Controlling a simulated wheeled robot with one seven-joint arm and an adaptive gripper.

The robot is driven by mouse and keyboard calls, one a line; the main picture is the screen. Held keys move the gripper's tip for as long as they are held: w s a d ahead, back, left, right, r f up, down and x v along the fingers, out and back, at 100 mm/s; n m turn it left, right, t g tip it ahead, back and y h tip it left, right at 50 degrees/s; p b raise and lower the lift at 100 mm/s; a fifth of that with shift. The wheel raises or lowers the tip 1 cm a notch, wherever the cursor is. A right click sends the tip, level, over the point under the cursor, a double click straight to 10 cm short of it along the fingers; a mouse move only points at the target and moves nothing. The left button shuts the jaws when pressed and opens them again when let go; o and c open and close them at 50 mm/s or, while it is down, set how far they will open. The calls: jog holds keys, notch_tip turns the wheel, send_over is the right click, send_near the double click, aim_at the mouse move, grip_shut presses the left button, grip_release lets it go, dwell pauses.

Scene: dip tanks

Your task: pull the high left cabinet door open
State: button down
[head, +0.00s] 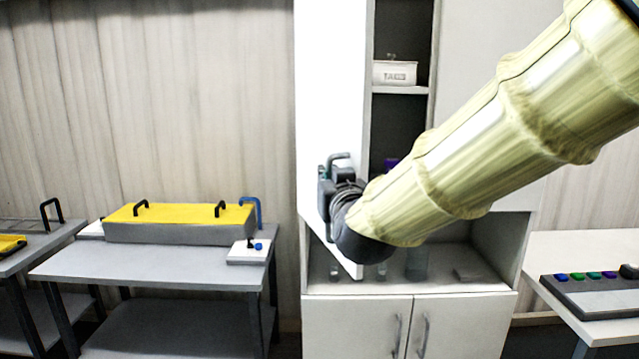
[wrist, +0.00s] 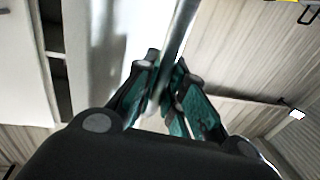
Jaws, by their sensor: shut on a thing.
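The high left cabinet door (head: 328,90) is a tall white panel in the head view. It stands partly open, its free edge swung out toward me, and dark shelves show to its right. My gripper (head: 333,172) is at the door's lower part, at the grey bar handle (head: 341,156). In the wrist view the dark green fingers of my gripper (wrist: 163,88) are shut around the handle bar (wrist: 183,35), which runs up between them. The door's lower part is partly hidden behind my wrist and yellowish arm.
A white labelled box (head: 395,72) sits on an upper shelf. The high right door (head: 480,60) looks shut behind my arm. Low doors (head: 355,325) are shut. A table (head: 150,266) with a yellow-lidded tank (head: 180,215) stands left; a button panel (head: 595,290) lies on the right table.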

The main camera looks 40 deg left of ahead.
jog(key=shift+s+f, duration=0.2)
jog(key=shift+f, duration=0.4)
jog(key=c, duration=1.9)
grip_release()
jog(key=shift+c, duration=0.2)
jog(key=o, duration=0.5)
jog(key=shift+w+a+r, duration=0.1)
jog(key=shift+w, duration=0.05)
jog(key=shift+c, duration=0.2)
jog(key=v, duration=1.2)
jog(key=shift+r, duration=0.2)
